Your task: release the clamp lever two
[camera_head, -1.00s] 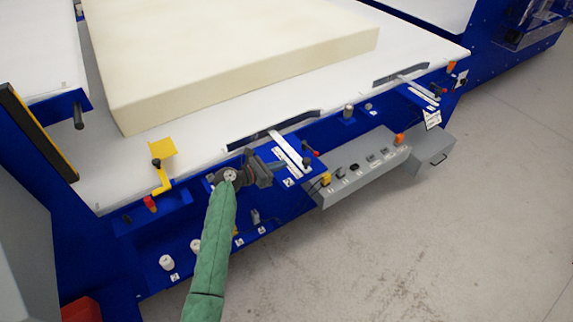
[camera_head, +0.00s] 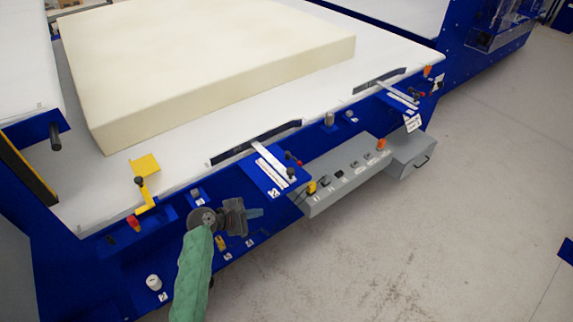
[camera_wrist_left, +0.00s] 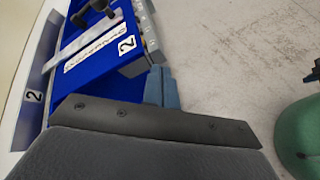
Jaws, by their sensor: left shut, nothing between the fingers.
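Clamp station two is a blue bracket (camera_head: 262,180) with a white scale strip and a "2" label, on the machine's front edge. My right gripper is not in view.
A grey control box (camera_head: 340,180) with buttons juts out right of the bracket. A similar clamp station (camera_head: 402,97) stands farther right. A yellow bracket (camera_head: 146,165) is at the left. A cream foam block (camera_head: 200,60) lies on the white table. The floor in front is clear.

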